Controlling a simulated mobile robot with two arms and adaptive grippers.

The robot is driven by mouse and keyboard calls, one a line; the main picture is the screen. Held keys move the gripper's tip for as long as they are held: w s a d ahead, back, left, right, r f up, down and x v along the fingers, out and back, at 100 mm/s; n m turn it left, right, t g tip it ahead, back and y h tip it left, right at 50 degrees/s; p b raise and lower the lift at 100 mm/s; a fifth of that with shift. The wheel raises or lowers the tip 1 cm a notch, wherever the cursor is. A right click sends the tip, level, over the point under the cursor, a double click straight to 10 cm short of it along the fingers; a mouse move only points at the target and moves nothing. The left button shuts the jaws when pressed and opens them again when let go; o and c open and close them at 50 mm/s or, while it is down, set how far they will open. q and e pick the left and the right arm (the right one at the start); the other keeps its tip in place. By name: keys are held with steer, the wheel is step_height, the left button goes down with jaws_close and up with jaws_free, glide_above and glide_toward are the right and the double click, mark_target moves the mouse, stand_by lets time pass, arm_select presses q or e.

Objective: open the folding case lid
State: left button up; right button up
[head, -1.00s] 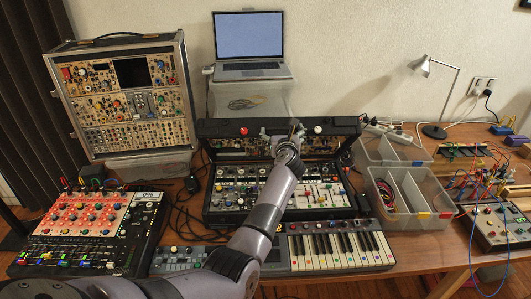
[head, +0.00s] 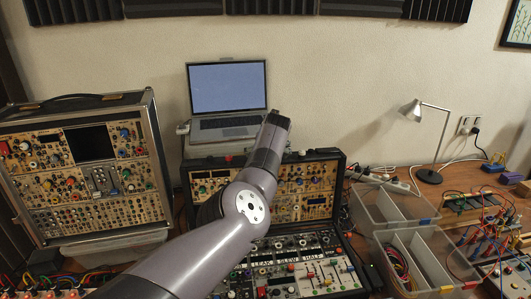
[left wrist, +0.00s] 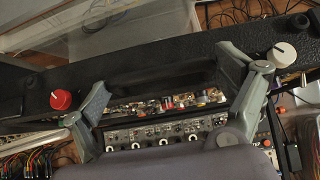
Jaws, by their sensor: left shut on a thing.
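The folding case's lid (head: 312,200) stands raised, close to upright, with its module-filled inside facing me in the head view. The case's lower half (head: 310,272), with knobs and sliders, lies below it, partly hidden by my left arm. In the left wrist view the lid's black edge (left wrist: 185,54) runs across, with a dark handle-like bar in its middle. My left gripper (left wrist: 165,80) has its two fingers at the ends of this bar and is shut on it. In the head view the fingers are not clearly seen. My right gripper is in no view.
A laptop (head: 228,95) on a clear box stands behind the lid. A large module case (head: 85,165) is at left. Clear divided bins (head: 428,262), a power strip and a lamp (head: 428,140) are at right. A red knob (left wrist: 60,99) and white knob (left wrist: 284,51) sit on the lid edge.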

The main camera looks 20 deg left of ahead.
arm_select(q)
steer(key=shift+w+f, duration=0.1)
steer(key=shift+w, duration=0.1)
steer(key=shift+s+d, duration=0.1)
steer(key=o, duration=1.4)
steer(key=shift+d, duration=0.1)
steer(key=shift+s, duration=0.1)
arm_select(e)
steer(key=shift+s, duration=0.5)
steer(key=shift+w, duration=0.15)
arm_select(q)
steer(key=v, duration=0.7)
steer(key=shift+d+r, duration=0.2)
steer(key=shift+r, duration=0.2)
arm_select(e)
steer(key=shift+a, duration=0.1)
